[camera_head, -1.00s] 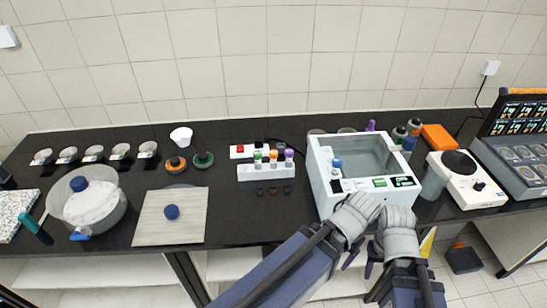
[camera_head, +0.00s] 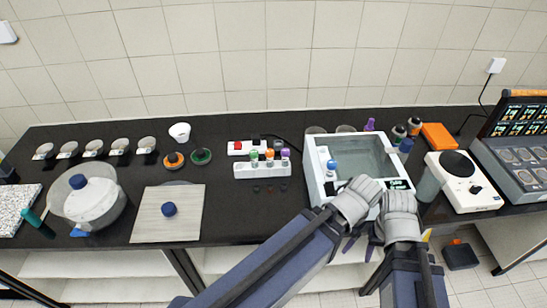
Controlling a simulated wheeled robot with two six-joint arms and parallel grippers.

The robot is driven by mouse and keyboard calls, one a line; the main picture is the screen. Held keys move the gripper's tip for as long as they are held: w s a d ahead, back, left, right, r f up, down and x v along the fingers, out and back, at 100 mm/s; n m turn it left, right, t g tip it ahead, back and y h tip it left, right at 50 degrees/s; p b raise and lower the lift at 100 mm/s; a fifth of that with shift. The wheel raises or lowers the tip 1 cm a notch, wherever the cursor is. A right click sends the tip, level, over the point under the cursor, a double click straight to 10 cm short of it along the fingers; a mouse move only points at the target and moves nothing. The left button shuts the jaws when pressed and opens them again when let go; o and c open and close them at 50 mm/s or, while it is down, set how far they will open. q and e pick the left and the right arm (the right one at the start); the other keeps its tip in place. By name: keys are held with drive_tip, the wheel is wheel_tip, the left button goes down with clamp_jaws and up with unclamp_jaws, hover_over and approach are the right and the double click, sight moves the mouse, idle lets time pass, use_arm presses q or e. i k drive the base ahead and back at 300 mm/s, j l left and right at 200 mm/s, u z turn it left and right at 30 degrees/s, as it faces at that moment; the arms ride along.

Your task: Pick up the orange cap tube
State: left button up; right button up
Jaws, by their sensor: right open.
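The orange cap tube (camera_head: 269,153) stands upright in a white rack (camera_head: 262,171) at mid-counter, between a green cap tube (camera_head: 254,155) and a purple cap tube (camera_head: 285,154). Its lower part is hidden in the rack. My right gripper (camera_head: 372,246) is open, low in front of the counter's front edge, right of the rack and well away from it. My left arm reaches in from the lower left to the front of the water bath. Its gripper is mostly hidden by the wrist, and its jaws cannot be made out.
A white water bath (camera_head: 313,172) stands right of the rack, with a blue-capped tube (camera_head: 331,167) at its left side. A box with a red button (camera_head: 238,146) sits behind the rack. A board (camera_head: 168,222) lies to the left.

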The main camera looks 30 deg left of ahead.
sight(269, 153)
drive_tip(key=i+u, duration=0.15)
drive_tip(key=u, duration=0.2)
drive_tip(key=i+j+u, duration=0.1)
drive_tip(key=u, duration=0.25)
drive_tip(key=i+u, duration=0.2)
drive_tip(key=u, duration=0.15)
drive_tip(key=i, duration=0.3)
drive_tip(key=u, duration=0.05)
